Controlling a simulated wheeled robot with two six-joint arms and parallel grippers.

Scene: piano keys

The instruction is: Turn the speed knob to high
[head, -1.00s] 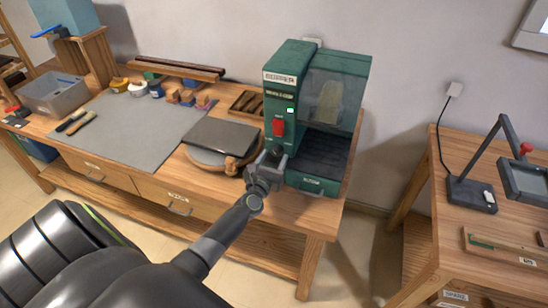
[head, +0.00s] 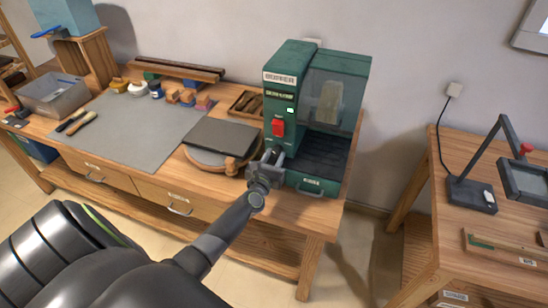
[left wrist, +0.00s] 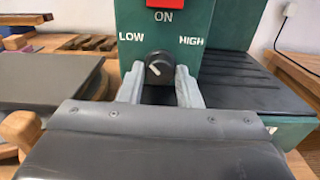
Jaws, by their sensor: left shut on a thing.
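The black speed knob (left wrist: 158,70) sits on the front of the green machine (head: 290,60), below a red switch (head: 278,128) marked ON. The labels LOW (left wrist: 131,37) and HIGH (left wrist: 191,41) stand left and right above the knob. The knob's white pointer line slants up to the left, toward LOW. My left gripper (left wrist: 160,88) is shut on the knob, with one finger at each side. In the head view the left gripper (head: 270,158) hides the knob. My right gripper does not show.
A dark flat plate (head: 222,138) on a round wooden base is close left of my gripper. The machine's drawer (head: 311,185) is just right of it. A grey mat (head: 130,130) lies further left on the bench. A second table (head: 460,225) stands to the right.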

